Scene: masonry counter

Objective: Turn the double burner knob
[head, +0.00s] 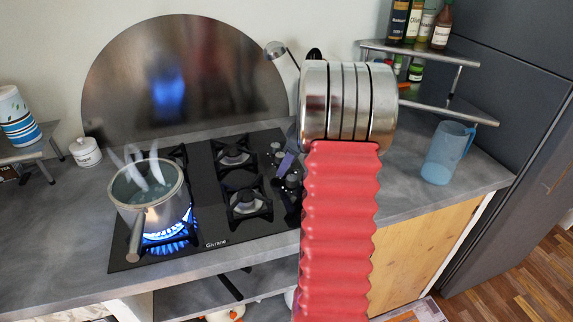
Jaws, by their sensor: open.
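The black gas cooktop (205,240) is set in the grey counter. A column of small silver knobs (277,147) runs along its right side; another knob (292,181) shows lower down. I cannot tell which one is the double burner knob, and my arm may hide some. The left burner (168,240) has a blue flame under a steaming saucepan (147,190). My gripper (287,160) is mostly hidden behind my red arm; a dark purplish part shows beside the knobs. It is open, and I cannot tell whether it touches a knob.
Two unlit burners (235,155) stand left of the knobs. The saucepan's handle points towards the front edge. A round metal splashback (185,60) stands behind. A blue jug (448,152) is on the right, below a corner shelf (420,50) with bottles. A white lidded pot (86,153) stands left.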

